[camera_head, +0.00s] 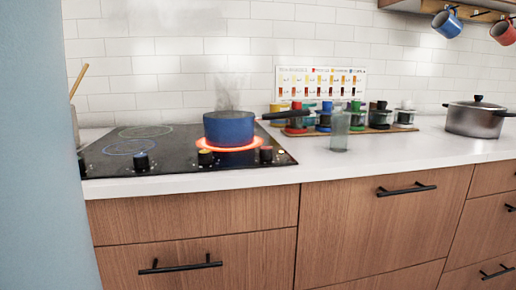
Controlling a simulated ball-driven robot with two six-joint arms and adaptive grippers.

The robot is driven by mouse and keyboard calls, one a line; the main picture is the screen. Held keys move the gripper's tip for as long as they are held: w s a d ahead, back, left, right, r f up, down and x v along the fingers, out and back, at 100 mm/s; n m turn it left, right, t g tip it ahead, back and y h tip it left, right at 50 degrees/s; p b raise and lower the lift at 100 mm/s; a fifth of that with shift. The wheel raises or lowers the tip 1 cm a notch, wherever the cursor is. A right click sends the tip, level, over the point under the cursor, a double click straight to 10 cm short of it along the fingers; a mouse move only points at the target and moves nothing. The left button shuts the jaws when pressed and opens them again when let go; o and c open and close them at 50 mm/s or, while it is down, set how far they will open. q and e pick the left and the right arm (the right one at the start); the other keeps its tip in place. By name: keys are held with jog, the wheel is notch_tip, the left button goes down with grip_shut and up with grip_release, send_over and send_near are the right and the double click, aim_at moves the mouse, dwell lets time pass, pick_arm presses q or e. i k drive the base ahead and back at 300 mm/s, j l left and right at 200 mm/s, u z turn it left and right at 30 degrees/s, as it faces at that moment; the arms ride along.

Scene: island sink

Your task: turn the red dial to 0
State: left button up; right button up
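The red dial (266,154) is at the right end of the row of knobs along the front of the black cooktop (180,172). Its marks are too small for me to read, so I cannot tell its setting. Behind and to its left, a blue pot (229,128) sits on a burner that glows orange-red (255,146), and steam rises above it. The pot's dark handle points right. A yellow-topped dial (205,157) and a blue-marked dial (141,163) stand farther left. Neither of my grippers is in view.
A glass (338,132) stands right of the cooktop, before a rack of colored jars (378,117). A steel pot (475,119) is at the far right. The white counter's front is clear above wooden drawers (200,262). A blue wall (35,150) borders the left.

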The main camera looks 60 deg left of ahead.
aim_at(266, 153)
jog(key=u, duration=2.15)
